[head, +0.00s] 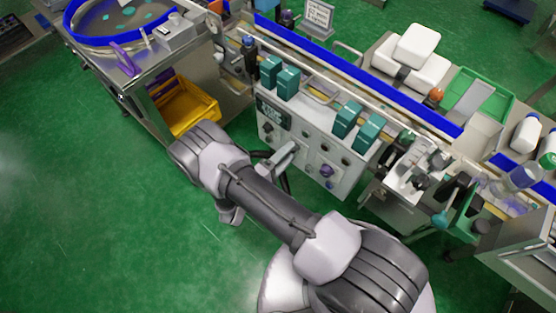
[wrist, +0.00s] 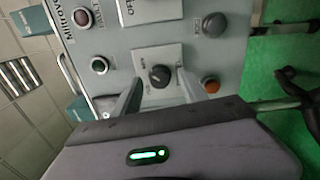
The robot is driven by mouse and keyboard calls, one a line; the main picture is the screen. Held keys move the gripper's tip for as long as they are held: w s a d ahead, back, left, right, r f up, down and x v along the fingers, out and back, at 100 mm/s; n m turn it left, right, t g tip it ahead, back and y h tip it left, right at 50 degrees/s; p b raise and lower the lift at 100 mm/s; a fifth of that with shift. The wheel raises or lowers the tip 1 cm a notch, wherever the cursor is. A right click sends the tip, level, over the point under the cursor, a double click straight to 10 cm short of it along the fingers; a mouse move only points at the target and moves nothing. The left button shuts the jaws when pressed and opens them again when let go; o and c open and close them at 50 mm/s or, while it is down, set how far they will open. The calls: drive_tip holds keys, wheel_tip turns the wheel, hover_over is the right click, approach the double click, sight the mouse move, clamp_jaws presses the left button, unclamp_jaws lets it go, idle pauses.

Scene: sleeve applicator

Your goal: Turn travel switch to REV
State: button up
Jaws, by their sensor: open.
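In the wrist view a black rotary knob (wrist: 160,75) sits on a pale square plate (wrist: 147,58) on the grey control panel. I take it to be the travel switch; its small labels are not readable, so I cannot tell its setting. My gripper (wrist: 160,80) is open, with one finger on each side of the knob in the picture. I cannot tell whether the fingers touch it. In the head view my gripper (head: 285,155) is at the front of the panel (head: 301,150), and my wrist hides part of that area.
A yellow bin (head: 190,108) stands left of the panel. Green floor (head: 100,220) is clear in front.

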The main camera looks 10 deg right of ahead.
drive_tip(key=p+v, duration=0.2)
drive_tip(key=v, duration=1.5)
drive_tip(key=shift+p, duration=0.35)
